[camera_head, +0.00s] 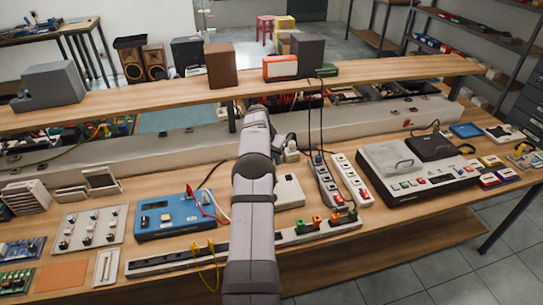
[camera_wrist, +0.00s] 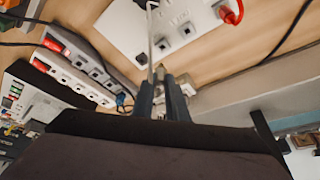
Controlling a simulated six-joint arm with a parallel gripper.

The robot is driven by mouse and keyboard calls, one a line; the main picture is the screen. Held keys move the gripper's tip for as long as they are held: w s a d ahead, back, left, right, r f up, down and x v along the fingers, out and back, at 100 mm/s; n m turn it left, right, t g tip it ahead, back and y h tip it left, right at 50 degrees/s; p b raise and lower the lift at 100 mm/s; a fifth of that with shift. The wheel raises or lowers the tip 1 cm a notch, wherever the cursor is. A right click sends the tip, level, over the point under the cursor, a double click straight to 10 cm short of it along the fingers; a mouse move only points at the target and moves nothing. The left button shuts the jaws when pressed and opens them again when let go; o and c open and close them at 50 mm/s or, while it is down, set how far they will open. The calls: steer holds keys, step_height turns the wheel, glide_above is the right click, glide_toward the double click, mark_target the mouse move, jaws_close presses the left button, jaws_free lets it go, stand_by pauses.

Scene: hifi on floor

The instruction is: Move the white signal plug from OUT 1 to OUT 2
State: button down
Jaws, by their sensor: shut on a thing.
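My gripper (camera_wrist: 165,82) is shut with its two dark fingers close together in the wrist view. A thin pale cable (camera_wrist: 151,38) runs up from between the fingertips; the white plug it holds is mostly hidden by the fingers. Beyond lies a white box (camera_wrist: 178,28) with several square sockets and a red plug (camera_wrist: 231,13) at its right end. In the head view the white box (camera_head: 289,192) is partly covered by my arm. The OUT 1 and OUT 2 labels are too small to read.
Two power strips (camera_head: 327,184) (camera_head: 351,180) stand right of my arm. A blue device (camera_head: 168,216) with red and white leads is to the left. A long strip (camera_head: 310,229) with orange and green plugs crosses the front. A raised shelf (camera_head: 150,97) spans the back.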

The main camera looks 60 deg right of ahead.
steer(key=shift+f, duration=0.15)
steer(key=shift+f+b, duration=1.2)
steer(key=shift+f, duration=1)
steer(key=shift+a+f+b, duration=0.1)
steer(key=shift+f+b, duration=0.85)
steer(key=shift+b, duration=0.1)
stand_by(2.2)
steer(key=shift+b, duration=0.3)
stand_by(1.5)
steer(key=c, duration=1.7)
jaws_free()
